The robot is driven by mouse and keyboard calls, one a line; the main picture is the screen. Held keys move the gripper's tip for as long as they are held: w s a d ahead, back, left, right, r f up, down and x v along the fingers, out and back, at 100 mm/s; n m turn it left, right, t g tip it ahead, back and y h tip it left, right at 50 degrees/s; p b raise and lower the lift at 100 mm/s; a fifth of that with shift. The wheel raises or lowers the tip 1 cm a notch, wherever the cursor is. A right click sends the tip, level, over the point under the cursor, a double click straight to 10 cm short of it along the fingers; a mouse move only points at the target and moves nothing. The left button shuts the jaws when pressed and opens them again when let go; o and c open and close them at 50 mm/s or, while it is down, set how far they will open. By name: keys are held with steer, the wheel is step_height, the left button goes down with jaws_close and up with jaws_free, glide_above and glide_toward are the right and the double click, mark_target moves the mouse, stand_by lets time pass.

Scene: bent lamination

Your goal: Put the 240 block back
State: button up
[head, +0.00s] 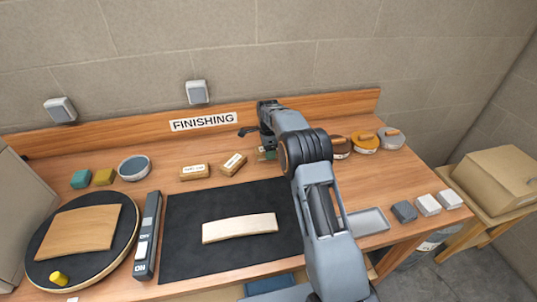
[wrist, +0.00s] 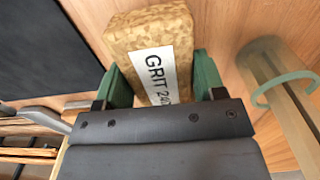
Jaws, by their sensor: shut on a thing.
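The 240 block (wrist: 150,50) is a tan, speckled cork-like block with a white label reading GRIT 240. It fills the gap between the green fingers of my gripper (wrist: 160,88) in the wrist view, and my gripper is shut on it. Wooden bench top shows behind it; I cannot tell whether it touches the bench. In the head view my arm hides most of the gripper, near the back of the bench. Two similar labelled blocks, a left one (head: 194,172) and a right one (head: 233,163), lie left of my arm.
A black mat (head: 185,240) bears a pale curved strip (head: 240,228). A clear cylinder with a green rim (wrist: 285,85) stands close right of the block in the wrist view. Round tins (head: 365,143) and a grey tray (head: 368,221) are right of my arm.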

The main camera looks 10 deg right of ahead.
steer(key=shift+w+f, duration=0.2)
steer(key=shift+f, duration=0.35)
steer(key=shift+f+p, duration=0.35)
steer(key=shift+f, duration=0.9)
steer(key=o, duration=0.9)
steer(key=shift+f, duration=0.1)
steer(key=shift+c, duration=0.2)
